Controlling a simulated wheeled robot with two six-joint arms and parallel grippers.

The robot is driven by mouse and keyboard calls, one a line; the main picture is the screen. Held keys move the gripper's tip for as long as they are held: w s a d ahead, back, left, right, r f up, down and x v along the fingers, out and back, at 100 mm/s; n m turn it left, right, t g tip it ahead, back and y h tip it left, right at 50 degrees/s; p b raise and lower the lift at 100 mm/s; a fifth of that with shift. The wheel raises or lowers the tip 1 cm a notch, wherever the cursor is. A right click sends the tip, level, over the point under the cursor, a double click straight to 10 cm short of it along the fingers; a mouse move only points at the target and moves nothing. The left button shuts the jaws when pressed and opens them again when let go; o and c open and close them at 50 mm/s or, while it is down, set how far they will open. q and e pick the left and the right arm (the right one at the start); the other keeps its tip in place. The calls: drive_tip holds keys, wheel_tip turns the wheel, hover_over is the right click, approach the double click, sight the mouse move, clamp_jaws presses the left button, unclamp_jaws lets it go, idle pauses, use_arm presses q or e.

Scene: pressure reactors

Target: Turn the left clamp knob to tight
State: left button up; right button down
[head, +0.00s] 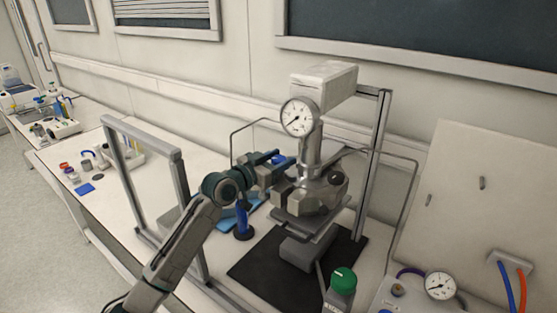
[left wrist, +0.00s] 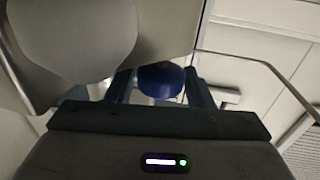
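The pressure reactor (head: 318,185) stands upright, with a round gauge (head: 297,117) and a grey head ringed by clamp parts. A blue clamp knob (head: 279,159) sits at the left of the head, partly hidden by my left gripper (head: 281,164). My right gripper is not in view.
A grey metal frame (head: 178,183) stands left of the reactor, and a tall post (head: 378,150) behind it. A blue-handled tool (head: 242,220) stands below my left gripper. Thin tubes loop beside the head.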

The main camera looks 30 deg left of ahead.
use_arm(q)
drive_tip(key=shift+s, duration=0.1)
drive_tip(key=shift+s+a+f, duration=0.1)
drive_tip(key=shift+s, duration=0.1)
drive_tip(key=b+v, duration=0.2)
drive_tip(key=v, duration=0.8)
drive_tip(key=shift+s, duration=0.1)
